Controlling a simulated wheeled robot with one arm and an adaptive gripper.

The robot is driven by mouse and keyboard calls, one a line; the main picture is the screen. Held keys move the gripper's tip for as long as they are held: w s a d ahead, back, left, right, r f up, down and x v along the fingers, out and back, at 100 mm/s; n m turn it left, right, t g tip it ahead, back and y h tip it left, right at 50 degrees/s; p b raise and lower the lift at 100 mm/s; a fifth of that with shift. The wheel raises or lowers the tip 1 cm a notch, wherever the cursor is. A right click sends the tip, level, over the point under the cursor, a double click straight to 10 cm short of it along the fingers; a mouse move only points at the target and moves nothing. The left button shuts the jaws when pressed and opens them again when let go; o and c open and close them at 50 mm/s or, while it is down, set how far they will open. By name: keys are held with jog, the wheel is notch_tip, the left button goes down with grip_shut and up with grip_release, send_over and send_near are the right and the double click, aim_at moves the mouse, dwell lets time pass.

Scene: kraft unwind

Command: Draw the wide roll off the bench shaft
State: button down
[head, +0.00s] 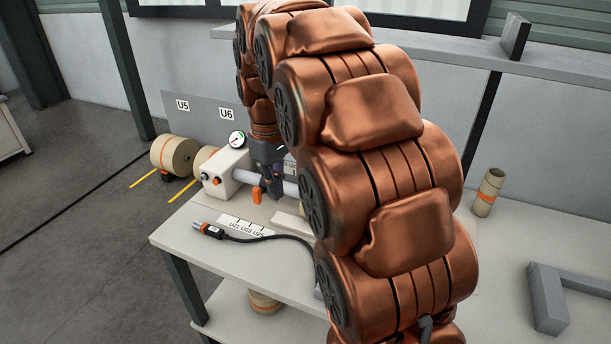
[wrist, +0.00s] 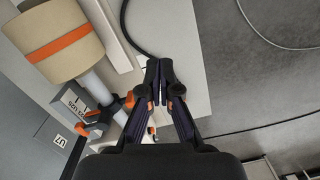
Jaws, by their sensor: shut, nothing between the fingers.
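The wide roll (wrist: 58,42), tan with an orange band, sits around the pale bench shaft (wrist: 96,88) in the wrist view; my arm hides it in the head view. The shaft (head: 291,187) leaves a white block (head: 221,170) with a dial gauge on the bench. An orange-and-dark fitting (wrist: 112,112) sits at the shaft beside a grey labelled block. My gripper (head: 272,192) is near the shaft in the head view. In the wrist view my gripper (wrist: 160,72) is shut and empty, to the right of the roll and apart from it, with its fingertips over the bench top.
A dark cable with an orange-banded plug (head: 210,231) lies on the bench (head: 180,236). A narrow tan roll (head: 487,192) and a grey angled bracket (head: 549,297) are on the right.

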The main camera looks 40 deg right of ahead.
jog(key=w+d+f+n, duration=0.1)
jog(key=w+d+n, duration=0.2)
jog(key=w+d, duration=1.15)
jog(key=shift+t, duration=0.4)
jog(key=shift+w+a+f+p, duration=0.1)
jog(key=shift+f+p, duration=0.45)
jog(key=shift+f, duration=1.1)
jog(key=shift+w+a+f+p, duration=0.15)
jog(key=shift+f+p, duration=0.35)
jog(key=shift+f, duration=1.1)
jog(key=shift+w+a+f+p, duration=0.1)
jog(key=shift+f+p, duration=0.45)
jog(key=shift+f, duration=1.1)
jog(key=shift+s+d+p, duration=0.25)
jog(key=shift+s+d, duration=0.1)
jog(key=shift+s, duration=0.2)
jog(key=shift+s+d+p, duration=0.25)
jog(key=shift+s+d, duration=0.05)
jog(key=shift+s, duration=0.2)
jog(key=shift+s+d+f, duration=0.1)
jog(key=shift+s+d, duration=0.25)
jog(key=shift+s, duration=0.2)
